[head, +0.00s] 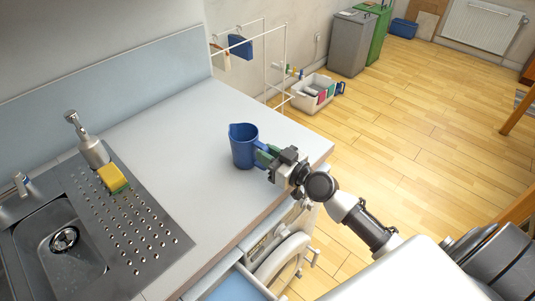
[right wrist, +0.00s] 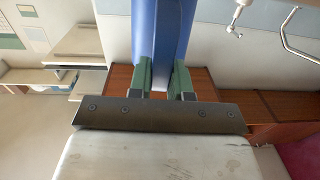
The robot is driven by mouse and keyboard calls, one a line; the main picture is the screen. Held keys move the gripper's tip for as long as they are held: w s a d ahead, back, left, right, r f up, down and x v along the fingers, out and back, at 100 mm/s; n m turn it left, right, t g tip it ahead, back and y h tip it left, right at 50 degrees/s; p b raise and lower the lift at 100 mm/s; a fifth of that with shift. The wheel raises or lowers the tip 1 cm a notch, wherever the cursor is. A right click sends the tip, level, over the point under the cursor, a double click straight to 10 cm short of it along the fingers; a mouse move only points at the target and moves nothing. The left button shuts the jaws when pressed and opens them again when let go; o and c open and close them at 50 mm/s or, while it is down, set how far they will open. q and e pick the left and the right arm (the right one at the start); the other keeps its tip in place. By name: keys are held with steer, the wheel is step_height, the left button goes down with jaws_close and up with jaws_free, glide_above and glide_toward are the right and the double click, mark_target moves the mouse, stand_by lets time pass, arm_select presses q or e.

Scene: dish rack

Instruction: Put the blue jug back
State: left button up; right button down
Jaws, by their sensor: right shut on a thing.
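The blue jug (head: 244,146) is upright at the counter (head: 190,120), right of the sink; I cannot tell whether its base touches the surface. My right gripper (head: 266,155) reaches it from the right and is shut on its handle side. In the right wrist view the green fingers (right wrist: 166,80) close on a blue part of the jug (right wrist: 163,30), which fills the top middle. My left gripper does not show in either view.
A soap dispenser (head: 90,142) and a yellow-green sponge (head: 112,178) stand on the metal drainboard (head: 145,225) beside the sink (head: 62,245). A white wire rack (head: 275,60) stands behind the counter's end. An open drawer (head: 235,284) sticks out below the front edge. The counter behind the jug is clear.

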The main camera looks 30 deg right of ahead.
steer(key=shift+f+b, duration=0.3)
steer(key=shift+b, duration=0.15)
steer(key=c, duration=1)
jaws_free()
steer(key=shift+o, duration=0.2)
steer(key=c, duration=0.4)
steer(key=shift+s, duration=0.1)
